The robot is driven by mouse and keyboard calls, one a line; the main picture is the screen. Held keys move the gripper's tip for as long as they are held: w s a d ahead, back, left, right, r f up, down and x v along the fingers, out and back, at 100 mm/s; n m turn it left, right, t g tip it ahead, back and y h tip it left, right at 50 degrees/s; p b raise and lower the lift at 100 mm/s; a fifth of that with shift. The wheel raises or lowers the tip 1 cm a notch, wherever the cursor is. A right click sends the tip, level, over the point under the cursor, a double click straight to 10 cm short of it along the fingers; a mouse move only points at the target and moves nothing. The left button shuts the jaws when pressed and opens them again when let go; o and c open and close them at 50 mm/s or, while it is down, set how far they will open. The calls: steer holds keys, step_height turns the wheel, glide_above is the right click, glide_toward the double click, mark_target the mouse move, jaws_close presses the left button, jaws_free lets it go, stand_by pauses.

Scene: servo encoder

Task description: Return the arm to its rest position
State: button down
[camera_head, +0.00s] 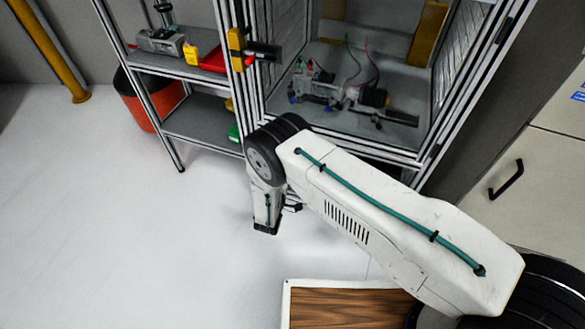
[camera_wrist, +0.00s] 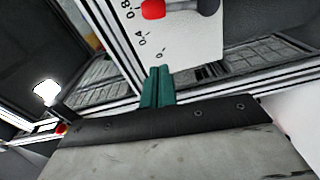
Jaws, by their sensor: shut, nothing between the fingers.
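My white arm with its green cable (camera_head: 385,205) reaches from the lower right toward the frame of the open enclosure (camera_head: 345,110) in the head view. It bends at a black joint, and its end section hangs down in front of the enclosure over the pale floor. In the wrist view my gripper (camera_wrist: 158,72) shows as two teal fingers pressed together, with nothing between them. In the head view the fingers cannot be made out clearly. A white panel with printed numbers (camera_wrist: 185,40) and a red round part (camera_wrist: 153,9) lies just beyond the fingertips.
Inside the enclosure stand small devices with wires (camera_head: 315,88). A shelf unit (camera_head: 200,118) with a grey device and a red bin adjoins it on the left. An orange-red bucket (camera_head: 140,105) stands behind. A cabinet (camera_head: 525,180) is at right. Open floor (camera_head: 110,240) lies left.

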steer(key=v, duration=0.7)
